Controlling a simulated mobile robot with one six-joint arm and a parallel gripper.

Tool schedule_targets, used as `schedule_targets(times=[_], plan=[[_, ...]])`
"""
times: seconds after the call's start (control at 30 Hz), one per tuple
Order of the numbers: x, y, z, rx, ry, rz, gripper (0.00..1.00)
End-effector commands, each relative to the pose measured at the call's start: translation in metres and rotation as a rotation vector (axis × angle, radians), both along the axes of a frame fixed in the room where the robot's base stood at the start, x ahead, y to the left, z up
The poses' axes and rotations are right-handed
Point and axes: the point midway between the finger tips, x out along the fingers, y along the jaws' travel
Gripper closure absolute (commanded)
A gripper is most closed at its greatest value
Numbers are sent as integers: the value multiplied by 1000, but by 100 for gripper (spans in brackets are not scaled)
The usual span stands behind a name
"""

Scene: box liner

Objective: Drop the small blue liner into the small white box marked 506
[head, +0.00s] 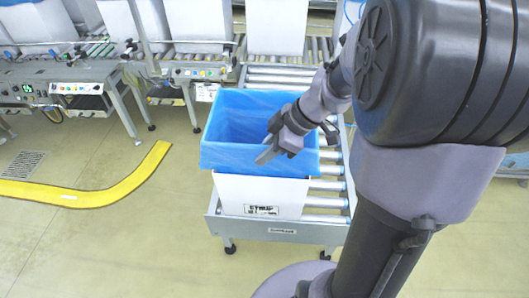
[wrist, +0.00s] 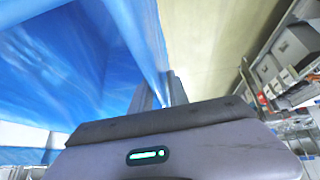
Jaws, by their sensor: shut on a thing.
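The blue liner (head: 225,158) hangs open at the top of a white box (head: 262,190) on the roller conveyor. Its upper part stands above the box and covers the rim; I cannot tell how deep it reaches inside. The box's front label looks like "SYRUP" with smaller unreadable text; I see no 506. My gripper (head: 267,152) is at the liner's right front side. In the wrist view, my gripper (wrist: 157,92) is shut on an edge of the liner (wrist: 75,60), which stretches up and left.
The roller conveyor (head: 325,202) runs under the box and back. More white boxes (head: 277,25) stand on the machines behind. A yellow floor strip (head: 100,195) curves at the left. The floor in front is clear.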

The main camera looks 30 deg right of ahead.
Motion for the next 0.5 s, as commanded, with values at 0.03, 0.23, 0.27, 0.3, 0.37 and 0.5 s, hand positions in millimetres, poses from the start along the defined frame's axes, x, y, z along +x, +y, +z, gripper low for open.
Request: schedule_targets(times=[0.03, 0.23, 0.27, 0.3, 0.37, 0.5], plan=[[0, 0, -15, 0, -1, -1, 100], [2, -1, -43, -1, 0, -1, 100], [2, -1, -47, -1, 0, -1, 100], [2, -1, -53, -2, -1, 0, 100], [2, -2, -61, -1, -1, 0, 100], [3, -2, -83, -1, -1, 0, 100]])
